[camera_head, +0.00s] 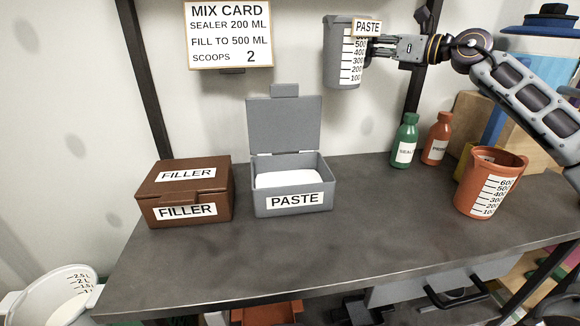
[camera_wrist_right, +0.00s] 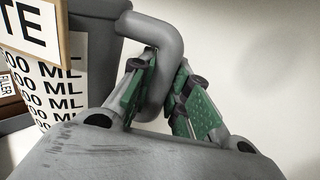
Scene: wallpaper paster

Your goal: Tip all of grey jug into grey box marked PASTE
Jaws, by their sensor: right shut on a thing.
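The grey jug (camera_head: 343,62), with a PASTE tag and a measuring scale, is held upright in the air, above and to the right of the grey box. My right gripper (camera_head: 378,47) is shut on the jug's handle; the handle (camera_wrist_right: 166,60) shows between the green finger pads in the right wrist view. What is inside the jug is hidden. The grey box marked PASTE (camera_head: 260,202) stands on the bench with its lid (camera_head: 284,125) raised, and white material (camera_head: 290,179) shows inside. My left gripper is not in view.
A closed brown FILLER box (camera_head: 184,192) stands left of the grey box. A green bottle (camera_head: 404,142), an orange bottle (camera_head: 437,139) and an orange jug (camera_head: 489,182) stand to the right. The mix card (camera_head: 229,35) hangs behind. The bench (camera_head: 330,248) is clear in front.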

